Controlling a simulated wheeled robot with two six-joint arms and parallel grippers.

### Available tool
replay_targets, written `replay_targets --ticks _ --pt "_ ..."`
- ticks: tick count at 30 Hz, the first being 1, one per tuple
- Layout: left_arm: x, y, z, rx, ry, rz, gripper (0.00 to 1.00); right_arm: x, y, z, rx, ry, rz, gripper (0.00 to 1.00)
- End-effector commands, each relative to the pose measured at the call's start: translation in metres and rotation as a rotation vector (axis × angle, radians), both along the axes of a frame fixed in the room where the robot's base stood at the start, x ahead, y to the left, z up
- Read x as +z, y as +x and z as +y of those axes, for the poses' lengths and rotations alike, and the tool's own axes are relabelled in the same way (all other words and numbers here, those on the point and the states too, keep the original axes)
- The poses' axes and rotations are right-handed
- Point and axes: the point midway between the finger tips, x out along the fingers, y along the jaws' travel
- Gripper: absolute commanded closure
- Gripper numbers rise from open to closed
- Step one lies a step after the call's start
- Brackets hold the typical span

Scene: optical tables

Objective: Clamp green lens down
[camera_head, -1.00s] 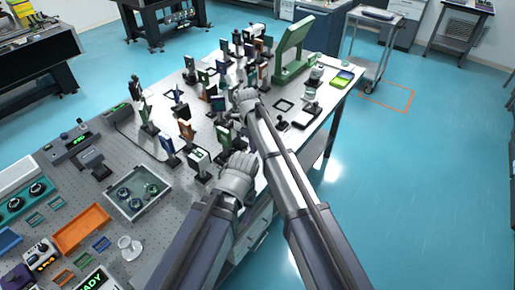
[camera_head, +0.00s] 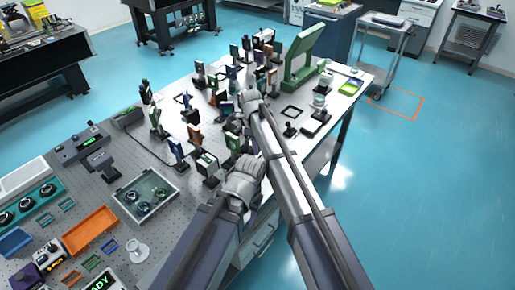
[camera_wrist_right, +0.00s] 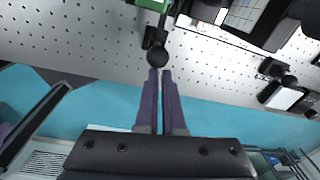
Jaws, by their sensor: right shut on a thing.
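In the right wrist view, my right gripper (camera_wrist_right: 159,74) has its two purple fingers nearly together, with their tips at a round black knob (camera_wrist_right: 158,57). The knob belongs to a dark clamp or foot (camera_wrist_right: 155,37) on the perforated table top. A green part (camera_wrist_right: 152,4) stands just beyond it, cut off by the top edge; it may be the green lens or its mount. In the head view my arm links cover the fingertips, and I cannot single out the green lens among the crowded mounts.
The optical table (camera_head: 120,175) is crowded with upright mounts around my arms. A large green frame (camera_head: 306,50) stands at the far end. A grey tray (camera_head: 143,196) and an orange bin (camera_head: 90,230) lie at the left. Dark fixtures (camera_wrist_right: 285,90) stand right in the wrist view.

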Motion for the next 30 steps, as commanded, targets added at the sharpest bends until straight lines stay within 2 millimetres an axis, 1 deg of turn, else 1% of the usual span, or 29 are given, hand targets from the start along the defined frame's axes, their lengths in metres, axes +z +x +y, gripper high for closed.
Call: replay_targets --ticks 1,11,16,20,30 --pt "0.0 0.0 0.0 0.0 0.0 0.0 0.5 0.0 0.005 0.01 0.008 0.017 -0.011 1.0" --pt "0.001 0.0 0.0 0.0 0.0 0.0 0.5 0.001 0.005 0.012 0.009 0.017 -0.011 1.0" --pt "0.009 0.0 0.0 0.0 0.0 0.0 0.5 0.008 0.005 0.012 0.009 0.016 -0.01 1.0" --pt "0.02 0.0 0.0 -0.001 0.0 0.0 0.5 0.02 0.005 0.011 0.009 0.015 -0.009 1.0" --pt "0.065 0.0 0.0 0.0 0.0 0.0 0.5 0.065 0.0 0.006 0.002 0.005 -0.002 1.0"
